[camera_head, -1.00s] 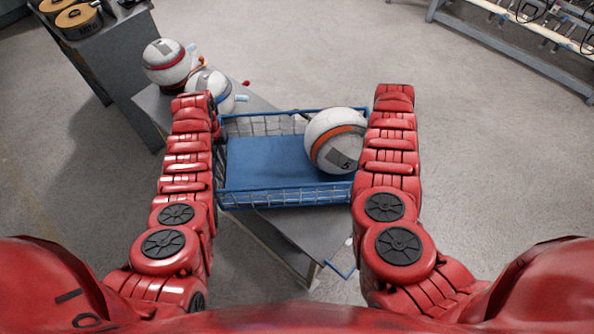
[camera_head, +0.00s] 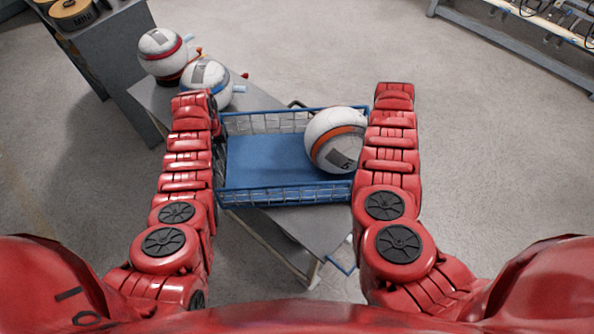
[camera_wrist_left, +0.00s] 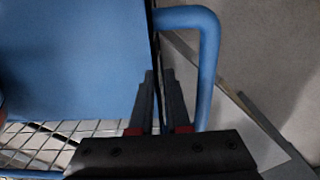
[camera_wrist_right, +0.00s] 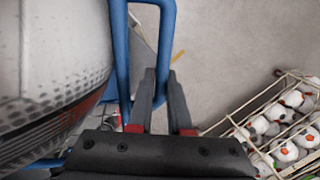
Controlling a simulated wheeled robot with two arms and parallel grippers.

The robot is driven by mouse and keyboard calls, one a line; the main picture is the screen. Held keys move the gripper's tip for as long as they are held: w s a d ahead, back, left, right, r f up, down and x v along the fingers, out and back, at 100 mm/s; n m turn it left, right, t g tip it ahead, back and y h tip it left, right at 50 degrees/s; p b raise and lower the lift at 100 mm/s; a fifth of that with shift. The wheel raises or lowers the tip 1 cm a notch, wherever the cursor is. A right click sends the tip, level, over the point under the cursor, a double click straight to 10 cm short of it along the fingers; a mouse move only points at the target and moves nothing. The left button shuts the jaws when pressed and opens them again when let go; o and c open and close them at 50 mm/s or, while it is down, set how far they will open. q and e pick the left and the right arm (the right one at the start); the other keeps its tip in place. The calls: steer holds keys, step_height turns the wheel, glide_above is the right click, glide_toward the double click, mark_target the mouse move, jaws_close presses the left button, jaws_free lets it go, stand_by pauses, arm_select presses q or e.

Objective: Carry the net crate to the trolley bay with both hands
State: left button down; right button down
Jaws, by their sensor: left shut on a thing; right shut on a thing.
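The net crate (camera_head: 290,194) is blue with wire-mesh walls and a flat blue floor. It sits between my two forearms in the head view, over a grey table. A white ball with an orange band (camera_head: 335,140) lies at its right end. My left gripper (camera_wrist_left: 159,80) is shut at the crate's left side, by a blue tube handle (camera_wrist_left: 207,50). My right gripper (camera_wrist_right: 161,80) is shut at the right side, by another blue handle (camera_wrist_right: 121,50). In the head view my arms largely hide both grips. I cannot tell the gap between crate and table.
Two balls, one red-banded (camera_head: 160,52) and one blue-banded (camera_head: 207,83), rest on the grey table (camera_head: 290,225) at left. A grey cabinet (camera_head: 115,50) stands behind. A wire cart of balls (camera_wrist_right: 275,135) shows in the right wrist view.

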arm_select(q)
steer(key=shift+d+f+b, duration=0.15)
steer(key=shift+f+b, duration=0.15)
steer(key=shift+f, duration=0.15)
arm_select(e)
steer(key=shift+a+f, duration=0.1)
steer(key=shift+f, duration=0.4)
arm_select(q)
steer(key=c, duration=1.1)
jaws_free()
steer(key=shift+r, duration=0.25)
steer(key=shift+c, duration=0.2)
arm_select(e)
steer(key=c, duration=1.1)
jaws_free()
steer(key=shift+r, duration=0.25)
arm_select(q)
steer(key=shift+o, duration=1.3)
arm_select(e)
steer(key=shift+o, duration=1.3)
arm_select(q)
steer(key=shift+r, duration=0.1)
step_height(320, 180, up, 8)
steer(key=shift+f, duration=0.2)
steer(key=shift+r, duration=0.1)
arm_select(e)
steer(key=shift+r, duration=0.15)
steer(key=v, duration=1.1)
steer(key=shift+r, duration=0.35)
